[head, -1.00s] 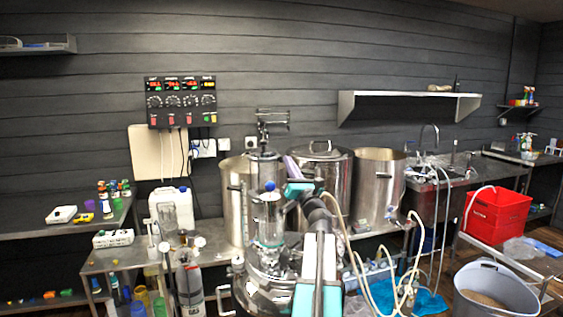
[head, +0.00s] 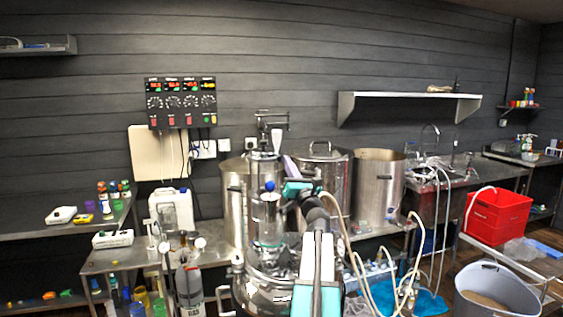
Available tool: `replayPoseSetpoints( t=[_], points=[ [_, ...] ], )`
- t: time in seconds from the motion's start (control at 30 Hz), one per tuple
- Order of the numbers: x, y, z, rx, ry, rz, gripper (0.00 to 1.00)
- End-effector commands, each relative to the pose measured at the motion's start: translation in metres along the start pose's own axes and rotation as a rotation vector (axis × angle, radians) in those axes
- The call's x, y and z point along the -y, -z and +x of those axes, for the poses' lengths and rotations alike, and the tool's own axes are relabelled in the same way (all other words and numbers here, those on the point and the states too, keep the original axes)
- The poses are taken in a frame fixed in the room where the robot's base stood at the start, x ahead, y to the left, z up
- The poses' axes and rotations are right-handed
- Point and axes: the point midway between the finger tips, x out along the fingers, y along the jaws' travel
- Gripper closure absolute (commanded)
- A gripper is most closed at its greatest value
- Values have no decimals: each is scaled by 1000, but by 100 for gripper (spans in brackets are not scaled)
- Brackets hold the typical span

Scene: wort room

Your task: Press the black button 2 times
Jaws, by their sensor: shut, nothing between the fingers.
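The dark control panel (head: 182,103) hangs on the wall at the left of the middle. It has lit displays, a row of dark round knobs and small red and yellow controls along its lower edge. I cannot make out the black button apart from the dark panel face. My arm rises from the bottom middle.
Steel kettles (head: 378,190) stand on a bench behind my arm. A shiny vessel (head: 262,290) is close in front. A white jerrycan (head: 171,211) stands below the panel. A wall shelf (head: 408,99), a red crate (head: 497,213) and a grey bucket (head: 492,292) are at the right.

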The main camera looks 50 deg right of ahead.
Motion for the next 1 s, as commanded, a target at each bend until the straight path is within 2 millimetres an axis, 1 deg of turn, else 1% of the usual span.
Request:
replayPoseSetpoints(
  t=[0.37,0.8,1.0],
  points=[
    [-1,0,0,-1,-1,0,100],
    [8,-7,-11,0,0,-2,100],
    [9,-9,-13,0,-1,-1,100]
  ],
)
